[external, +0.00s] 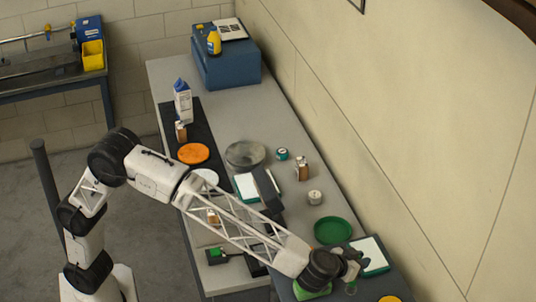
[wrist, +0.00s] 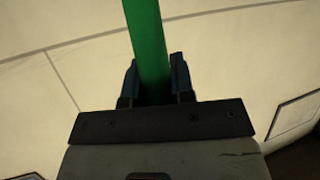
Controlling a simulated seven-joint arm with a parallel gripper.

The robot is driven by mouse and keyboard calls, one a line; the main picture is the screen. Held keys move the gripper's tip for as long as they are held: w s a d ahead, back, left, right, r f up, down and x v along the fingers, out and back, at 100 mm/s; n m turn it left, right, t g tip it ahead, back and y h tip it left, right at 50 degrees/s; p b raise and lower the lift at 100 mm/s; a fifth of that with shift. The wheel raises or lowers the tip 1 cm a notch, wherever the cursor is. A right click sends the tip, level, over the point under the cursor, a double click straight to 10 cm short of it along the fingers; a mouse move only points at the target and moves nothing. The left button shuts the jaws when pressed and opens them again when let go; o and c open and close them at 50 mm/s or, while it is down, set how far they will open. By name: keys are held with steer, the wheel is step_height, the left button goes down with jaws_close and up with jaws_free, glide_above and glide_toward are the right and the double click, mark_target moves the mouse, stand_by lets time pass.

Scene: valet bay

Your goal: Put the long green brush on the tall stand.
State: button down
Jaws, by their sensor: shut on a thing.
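My gripper (wrist: 153,85) is shut on a long green bar, the green brush (wrist: 147,40), which runs up out of the wrist view between the two fingers. Its bristles do not show there. In the external view my gripper (external: 352,262) is at the lower right, over the near end of the bench. A bright green piece (external: 312,291) shows just below the wrist; I cannot tell if it is part of the brush. A raised dark blue block (external: 400,284) is beside and below the gripper. Another blue block (external: 228,70) stands at the far end. I cannot tell which is the tall stand.
The grey bench (external: 240,107) runs along the wall. A green dish (external: 333,230), grey dish (external: 245,154), orange disc (external: 193,153), white carton (external: 183,103) and small jars stand on it. A yellow bottle (external: 214,43) is on the far block. Clear bench lies before that block.

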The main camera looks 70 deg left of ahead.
steer(key=shift+f, duration=0.15)
steer(key=shift+f, duration=1.7)
steer(key=c, duration=1)
jaws_free()
steer(key=shift+f, duration=0.1)
steer(key=shift+s+d+r, duration=0.2)
steer(key=shift+s+r, duration=0.15)
steer(key=shift+s, duration=0.15)
steer(key=v, duration=1)
steer(key=shift+s+d+r, duration=0.1)
steer(key=shift+s+r, duration=0.1)
steer(key=shift+s, duration=0.15)
